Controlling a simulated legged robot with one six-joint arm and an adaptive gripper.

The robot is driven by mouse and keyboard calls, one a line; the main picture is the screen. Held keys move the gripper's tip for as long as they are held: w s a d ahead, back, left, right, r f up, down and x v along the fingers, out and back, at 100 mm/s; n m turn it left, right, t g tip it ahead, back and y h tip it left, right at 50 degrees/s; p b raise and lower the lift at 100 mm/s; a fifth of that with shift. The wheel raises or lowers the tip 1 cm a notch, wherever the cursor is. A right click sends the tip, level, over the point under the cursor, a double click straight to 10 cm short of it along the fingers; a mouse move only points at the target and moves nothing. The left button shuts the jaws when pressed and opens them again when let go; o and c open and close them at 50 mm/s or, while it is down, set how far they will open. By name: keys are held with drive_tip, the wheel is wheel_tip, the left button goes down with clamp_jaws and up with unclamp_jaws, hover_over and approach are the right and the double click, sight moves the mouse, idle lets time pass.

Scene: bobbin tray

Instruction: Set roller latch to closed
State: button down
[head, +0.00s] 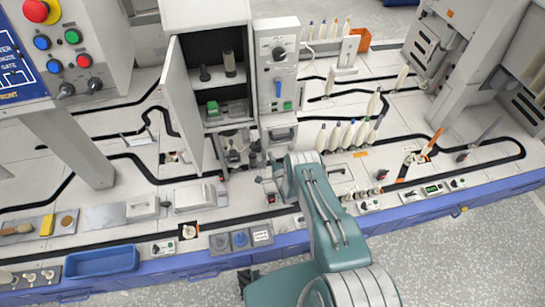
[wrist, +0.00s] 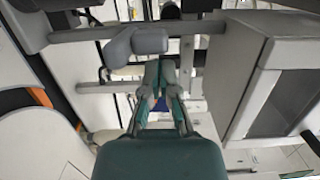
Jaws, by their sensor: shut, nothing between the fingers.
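I cannot pick out the roller latch with certainty. In the wrist view, a rounded grey lever-like part (wrist: 138,41) sits on a horizontal grey bar (wrist: 85,34) just beyond my gripper (wrist: 160,72). My gripper's fingers are together and hold nothing. I cannot tell whether they touch the grey part. In the head view, my teal arm reaches up to the front of the open white cabinet, and its wrist hides part of the mechanism below the cabinet. Dark fittings (head: 234,152) show there, to the left of my wrist. The latch's position cannot be read.
The cabinet door (head: 182,105) stands open on the left. A control column (head: 278,70) stands to the right of the cabinet, with bobbins (head: 347,134) in a row beyond it. A blue tray (head: 101,262) lies front left. In the wrist view, a grey box-like housing (wrist: 245,85) is close on the right.

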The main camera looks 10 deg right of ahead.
sight(264, 161)
drive_tip(key=shift+s+a+m+h, duration=0.1)
drive_tip(key=shift+a+m+h, duration=0.25)
drive_tip(key=shift+m+h, duration=0.45)
drive_tip(key=shift+s+a+m+h, duration=0.1)
drive_tip(key=shift+a+m+h, duration=0.25)
drive_tip(key=shift+h, duration=0.75)
drive_tip(key=shift+a+m+h, duration=0.45)
drive_tip(key=shift+a+h, duration=0.15)
drive_tip(key=shift+a, duration=0.35)
drive_tip(key=shift+w+a, duration=0.4)
drive_tip(key=shift+a, duration=0.45)
drive_tip(key=shift+w+a, duration=0.35)
drive_tip(key=shift+a, duration=0.45)
drive_tip(key=shift+w+a, duration=0.55)
drive_tip(key=shift+w, duration=0.35)
drive_tip(key=shift+w+a+r, duration=0.1)
drive_tip(key=shift+w, duration=0.1)
drive_tip(key=shift+s, duration=0.15)
